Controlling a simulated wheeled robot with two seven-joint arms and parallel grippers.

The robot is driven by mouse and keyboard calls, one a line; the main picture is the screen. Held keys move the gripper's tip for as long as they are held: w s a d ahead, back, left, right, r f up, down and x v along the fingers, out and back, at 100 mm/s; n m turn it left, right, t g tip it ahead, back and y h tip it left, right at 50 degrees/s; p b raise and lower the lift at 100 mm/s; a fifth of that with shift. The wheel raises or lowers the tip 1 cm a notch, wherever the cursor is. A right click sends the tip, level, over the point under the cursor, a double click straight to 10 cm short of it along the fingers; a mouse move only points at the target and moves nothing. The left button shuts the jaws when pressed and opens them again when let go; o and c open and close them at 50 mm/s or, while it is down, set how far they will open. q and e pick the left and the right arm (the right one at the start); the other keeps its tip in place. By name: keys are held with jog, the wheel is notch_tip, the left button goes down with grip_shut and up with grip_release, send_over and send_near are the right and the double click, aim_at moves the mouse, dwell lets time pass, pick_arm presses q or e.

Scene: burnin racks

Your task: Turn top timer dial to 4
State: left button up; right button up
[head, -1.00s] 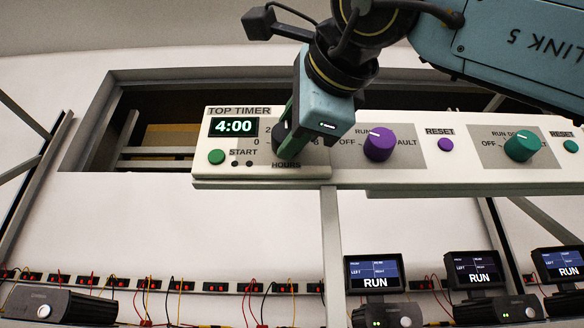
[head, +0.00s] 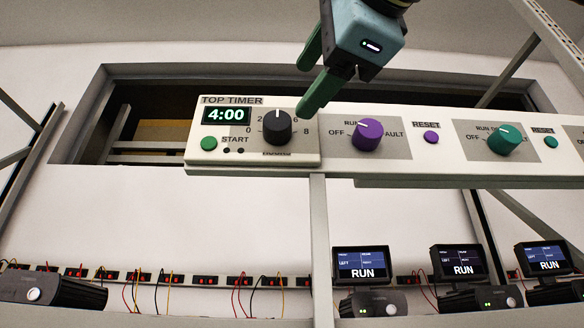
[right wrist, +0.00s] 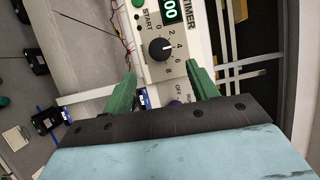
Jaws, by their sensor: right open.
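The top timer dial (head: 277,127) is a black knob on the white panel, with a white pointer line at its top. It also shows in the right wrist view (right wrist: 161,48), where its line points toward the 4. The timer display (head: 226,115) reads 4:00. The green start button (head: 209,143) is below the display. My right gripper (head: 311,80) is open and empty, above and to the right of the dial and apart from it. In the right wrist view its green fingers stand apart with the dial beyond them. My left gripper is not in view.
A purple knob (head: 367,134), a purple reset button (head: 431,137) and a teal knob (head: 504,139) sit further right on the same panel. Several monitors reading RUN stand below, one of them here (head: 361,263). The space before the panel's left end is clear.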

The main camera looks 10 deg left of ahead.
jog(key=v, duration=0.5)
jog(key=shift+b, duration=0.3)
